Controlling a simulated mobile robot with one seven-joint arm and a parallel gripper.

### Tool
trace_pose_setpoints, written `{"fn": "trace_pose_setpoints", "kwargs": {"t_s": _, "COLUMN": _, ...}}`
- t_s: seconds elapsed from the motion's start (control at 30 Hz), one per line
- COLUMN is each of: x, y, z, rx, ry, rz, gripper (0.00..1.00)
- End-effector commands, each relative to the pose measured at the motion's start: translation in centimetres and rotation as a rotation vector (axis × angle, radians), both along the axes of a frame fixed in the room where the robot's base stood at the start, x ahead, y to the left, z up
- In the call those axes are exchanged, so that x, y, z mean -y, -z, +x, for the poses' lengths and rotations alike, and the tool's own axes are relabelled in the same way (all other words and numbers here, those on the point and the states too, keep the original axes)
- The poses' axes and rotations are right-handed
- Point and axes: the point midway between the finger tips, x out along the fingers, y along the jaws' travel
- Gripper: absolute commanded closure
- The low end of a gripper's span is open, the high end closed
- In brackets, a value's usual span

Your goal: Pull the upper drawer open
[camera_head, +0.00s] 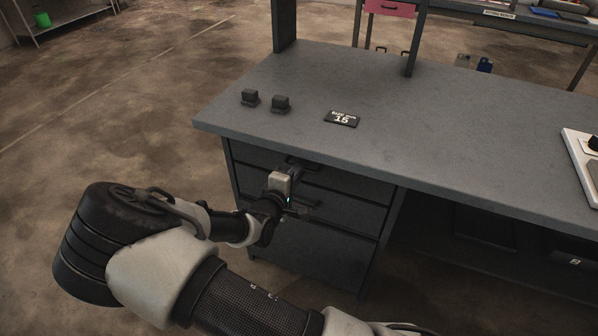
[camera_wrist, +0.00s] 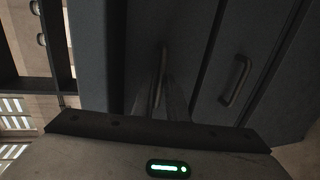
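The upper drawer (camera_head: 350,183) is the top dark grey front under the left part of the desk, and it looks flush with the unit. Its bar handle (camera_head: 301,164) is partly hidden behind my gripper (camera_head: 285,183), which is at the drawer front. In the wrist view, turned on its side, the upper drawer's handle (camera_wrist: 163,65) lies straight ahead, at the tips of my gripper's fingers (camera_wrist: 161,95). The fingers are dark and overlap the handle, so whether they are shut on it is unclear.
A lower drawer's handle (camera_wrist: 236,80) is to the right in the wrist view. The floor (camera_head: 110,110) left of the desk is clear.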

Motion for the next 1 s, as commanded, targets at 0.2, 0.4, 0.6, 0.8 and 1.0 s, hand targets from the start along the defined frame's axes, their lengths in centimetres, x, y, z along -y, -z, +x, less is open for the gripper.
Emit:
{"fn": "trace_pose_setpoints", "kwargs": {"t_s": 0.2, "x": 0.0, "y": 0.0, "z": 0.0, "rx": 0.000, "ry": 0.000, "rz": 0.000, "gripper": 1.00}}
{"fn": "trace_pose_setpoints", "kwargs": {"t_s": 0.4, "x": -0.1, "y": -0.1, "z": -0.3, "rx": 0.000, "ry": 0.000, "rz": 0.001, "gripper": 1.00}}
{"fn": "trace_pose_setpoints", "kwargs": {"t_s": 0.6, "x": -1.1, "y": -0.2, "z": -2.8, "rx": -0.003, "ry": -0.001, "rz": 0.001, "gripper": 1.00}}
{"fn": "trace_pose_setpoints", "kwargs": {"t_s": 0.8, "x": -3.0, "y": -0.2, "z": -8.0, "rx": -0.003, "ry": -0.002, "rz": 0.000, "gripper": 1.00}}
{"fn": "trace_pose_setpoints", "kwargs": {"t_s": 1.0, "x": -5.3, "y": 0.0, "z": -14.4, "rx": -0.002, "ry": -0.003, "rz": 0.000, "gripper": 1.00}}
